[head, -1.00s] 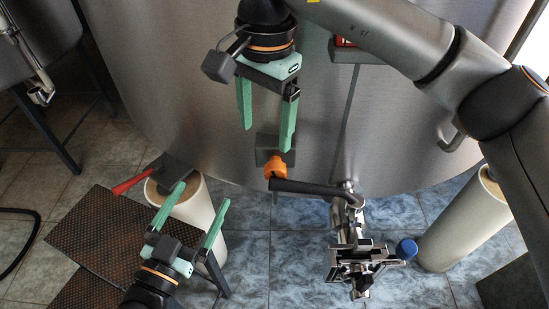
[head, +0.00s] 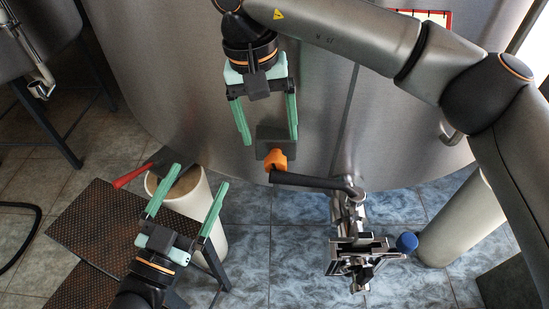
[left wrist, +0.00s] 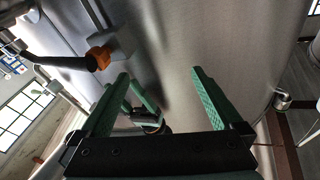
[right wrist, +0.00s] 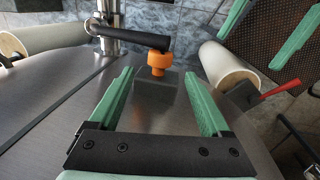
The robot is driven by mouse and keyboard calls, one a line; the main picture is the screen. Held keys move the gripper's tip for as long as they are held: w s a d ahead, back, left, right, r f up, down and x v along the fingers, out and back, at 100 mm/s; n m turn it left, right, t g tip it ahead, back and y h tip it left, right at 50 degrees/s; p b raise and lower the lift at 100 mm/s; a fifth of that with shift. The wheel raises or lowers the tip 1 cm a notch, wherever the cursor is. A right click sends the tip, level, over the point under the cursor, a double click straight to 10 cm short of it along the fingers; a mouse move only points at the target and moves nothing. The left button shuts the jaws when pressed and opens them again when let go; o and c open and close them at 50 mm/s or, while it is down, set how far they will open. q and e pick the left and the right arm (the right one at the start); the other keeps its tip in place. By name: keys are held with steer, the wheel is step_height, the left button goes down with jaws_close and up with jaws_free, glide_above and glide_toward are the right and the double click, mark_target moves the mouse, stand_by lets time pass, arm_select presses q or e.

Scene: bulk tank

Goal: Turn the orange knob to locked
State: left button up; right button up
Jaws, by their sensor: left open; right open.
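The orange knob (head: 276,160) sticks out below a dark grey block (head: 268,141) on the steel tank's lower front. It also shows in the right wrist view (right wrist: 158,62) and the left wrist view (left wrist: 99,57). My right gripper (head: 270,140) is open and empty, fingers pointing down at the block. In the right wrist view the knob lies beyond its fingertips, between their lines, untouched. My left gripper (head: 201,176) is open and empty, lower left of the knob and apart from it. I cannot read any lock marking.
A black handle (head: 315,181) runs right from beside the knob to a metal valve fitting (head: 350,225) with a blue cap (head: 407,242). A red lever (head: 132,176) is at the left, near a pale cylinder (head: 160,187). A perforated step (head: 100,225) stands at lower left.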

mark_target(275, 157)
steer(key=f, duration=0.2)
steer(key=f+b, duration=0.1)
steer(key=f, duration=0.2)
steer(key=d+f, duration=0.1)
steer(key=f, duration=0.1)
steer(key=shift+f, duration=0.15)
arm_select(q)
steer(key=s+r+m+t+h, duration=0.3)
steer(key=r+h, duration=0.1)
steer(key=r, duration=0.5)
steer(key=shift+s+d+m+h, duration=0.25)
steer(key=shift+d+m+h, duration=0.05)
steer(key=shift+d, duration=0.15)
arm_select(e)
steer(key=shift+c, duration=0.2)
